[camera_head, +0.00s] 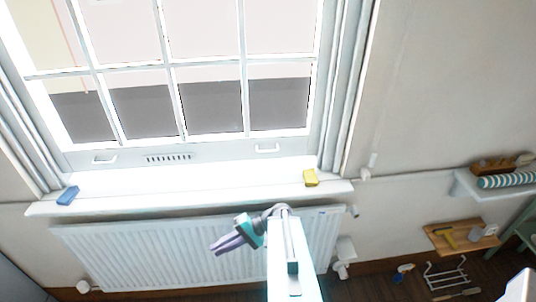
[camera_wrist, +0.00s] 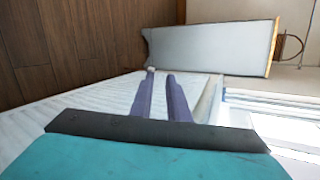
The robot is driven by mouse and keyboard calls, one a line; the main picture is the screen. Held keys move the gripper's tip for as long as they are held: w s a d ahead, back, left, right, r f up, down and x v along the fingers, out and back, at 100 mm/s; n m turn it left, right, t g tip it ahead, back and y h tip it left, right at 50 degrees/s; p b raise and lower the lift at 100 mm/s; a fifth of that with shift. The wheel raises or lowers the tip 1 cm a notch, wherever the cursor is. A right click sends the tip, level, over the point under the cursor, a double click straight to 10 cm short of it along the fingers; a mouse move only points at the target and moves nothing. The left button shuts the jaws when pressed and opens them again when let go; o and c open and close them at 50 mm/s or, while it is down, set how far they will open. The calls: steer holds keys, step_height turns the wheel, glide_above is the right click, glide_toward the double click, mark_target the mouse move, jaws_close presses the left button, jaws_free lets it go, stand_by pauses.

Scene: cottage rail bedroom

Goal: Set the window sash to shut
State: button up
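The window sash (camera_head: 215,152) is a white paned frame in the upper left of the head view. Its bottom rail carries two white pull handles, the left one (camera_head: 104,160) and the right one (camera_head: 267,149), with a slotted vent (camera_head: 168,157) between them. The rail is close above the white sill (camera_head: 230,180); I cannot tell whether a gap is left under it. My gripper (camera_head: 222,246) is below the sill, in front of the radiator, pointing left and away from the sash. In the wrist view its two purple fingers (camera_wrist: 161,74) are apart, with nothing between them.
A blue block (camera_head: 68,195) and a yellow block (camera_head: 311,178) lie at the sill's two ends. The white radiator (camera_head: 150,255) is under the sill. A shelf (camera_head: 466,187) and a wooden board (camera_head: 448,243) with small items are at right. The middle of the sill is clear.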

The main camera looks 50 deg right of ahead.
steer(key=s+a+f+n+g+h+b, duration=0.1)
steer(key=s+a+f+n+g, duration=0.1)
steer(key=s+a+f+g, duration=0.35)
steer(key=s+a+f+n+g+h+b, duration=0.1)
steer(key=s+a+f+g, duration=0.1)
steer(key=a+f, duration=0.65)
steer(key=s+f+n+g+h+b, duration=0.2)
steer(key=s+f+n+g+h, duration=0.2)
steer(key=s+f, duration=0.7)
steer(key=shift+a+f+n+g+h+b, duration=0.4)
steer(key=shift+f+n+h, duration=0.7)
steer(key=shift+f+h, duration=1.05)
